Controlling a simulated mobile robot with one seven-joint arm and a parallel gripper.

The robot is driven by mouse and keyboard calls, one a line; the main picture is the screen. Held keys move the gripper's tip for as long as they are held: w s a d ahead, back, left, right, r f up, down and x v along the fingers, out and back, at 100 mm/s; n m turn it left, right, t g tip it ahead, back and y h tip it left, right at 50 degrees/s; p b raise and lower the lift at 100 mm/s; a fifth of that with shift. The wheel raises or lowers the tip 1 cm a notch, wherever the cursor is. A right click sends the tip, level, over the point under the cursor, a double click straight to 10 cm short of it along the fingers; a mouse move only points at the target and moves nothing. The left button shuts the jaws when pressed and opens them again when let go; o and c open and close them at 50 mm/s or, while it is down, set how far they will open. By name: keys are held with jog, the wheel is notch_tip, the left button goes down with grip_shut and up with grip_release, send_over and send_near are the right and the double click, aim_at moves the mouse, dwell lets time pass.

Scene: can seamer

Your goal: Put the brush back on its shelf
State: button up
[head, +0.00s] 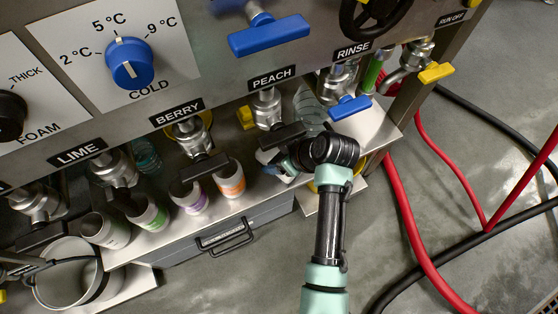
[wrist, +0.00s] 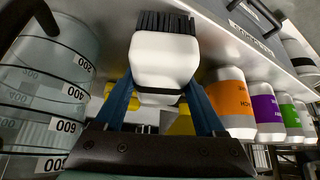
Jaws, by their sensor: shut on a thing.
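The brush (wrist: 165,62) has a white block body and black bristles. In the wrist view it sits between the two blue fingers of my gripper (wrist: 166,100), which is shut on it. The bristles point to the top of that picture. In the head view my gripper (head: 283,163) is at the steel shelf (head: 372,128) under the taps, right of the orange can (head: 230,180). The brush is mostly hidden there by my wrist, and I cannot tell whether it touches the shelf.
A clear measuring jug (wrist: 45,85) stands close beside my gripper, also visible in the head view (head: 308,108). Purple (head: 194,199) and green (head: 150,214) cans stand left of the orange one. Taps hang above. A drawer handle (head: 229,236) juts out below. Red hoses (head: 405,220) lie right.

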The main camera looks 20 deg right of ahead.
jog(key=shift+f, duration=0.25)
jog(key=shift+f, duration=0.1)
jog(key=o, duration=1.3)
jog(key=p+v, duration=0.6)
jog(key=v, duration=0.6)
jog(key=shift+d, duration=0.1)
